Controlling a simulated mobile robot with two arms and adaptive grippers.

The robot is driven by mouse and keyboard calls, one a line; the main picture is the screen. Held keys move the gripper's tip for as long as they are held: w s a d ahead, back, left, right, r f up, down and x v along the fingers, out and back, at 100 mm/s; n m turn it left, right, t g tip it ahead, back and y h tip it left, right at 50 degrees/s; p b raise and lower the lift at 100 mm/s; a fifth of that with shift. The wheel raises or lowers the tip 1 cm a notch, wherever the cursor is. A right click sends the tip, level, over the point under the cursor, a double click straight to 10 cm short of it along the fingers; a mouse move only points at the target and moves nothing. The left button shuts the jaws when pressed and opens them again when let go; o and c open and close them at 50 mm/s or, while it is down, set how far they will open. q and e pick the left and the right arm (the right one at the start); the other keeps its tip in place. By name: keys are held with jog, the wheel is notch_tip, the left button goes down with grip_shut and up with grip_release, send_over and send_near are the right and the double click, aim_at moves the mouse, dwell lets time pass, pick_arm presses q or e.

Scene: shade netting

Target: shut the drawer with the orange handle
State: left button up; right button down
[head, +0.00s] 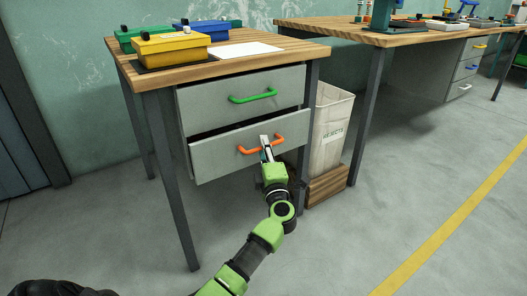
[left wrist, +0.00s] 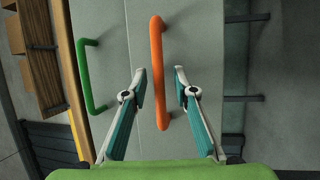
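The drawer with the orange handle (head: 222,152) is the lower one under the wooden table. It stands out a little, with a dark gap above its front. Its orange handle (head: 262,145) also shows in the left wrist view (left wrist: 157,60), running upright between my fingers. My left gripper (head: 265,146) is at the handle, and in the left wrist view its fingers (left wrist: 160,75) are open, one on each side of the bar, with space between. My right gripper is not in view.
The table (head: 125,65) holds yellow, blue and green boxes and a white sheet. A rejects bin (head: 332,120) on a wooden base stands right of the drawers. A second workbench (head: 400,38) is behind at right. The floor in front is clear.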

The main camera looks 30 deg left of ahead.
aim_at(256, 142)
pick_arm(q)
jog(key=shift+w+a+r, duration=0.1)
jog(key=shift+w+a, duration=0.05)
jog(key=shift+a, duration=0.05)
grip_shut()
jog(key=a, duration=0.1)
jog(key=w+a, duration=0.1)
jog(key=a, duration=0.2)
jog(key=shift+w+p, duration=0.3)
jog(key=shift+w, duration=0.05)
jog(key=shift+r, duration=0.1)
jog(key=shift+c, duration=0.2)
grip_release()
jog(key=shift+o, duration=0.2)
jog(key=shift+a, duration=0.1)
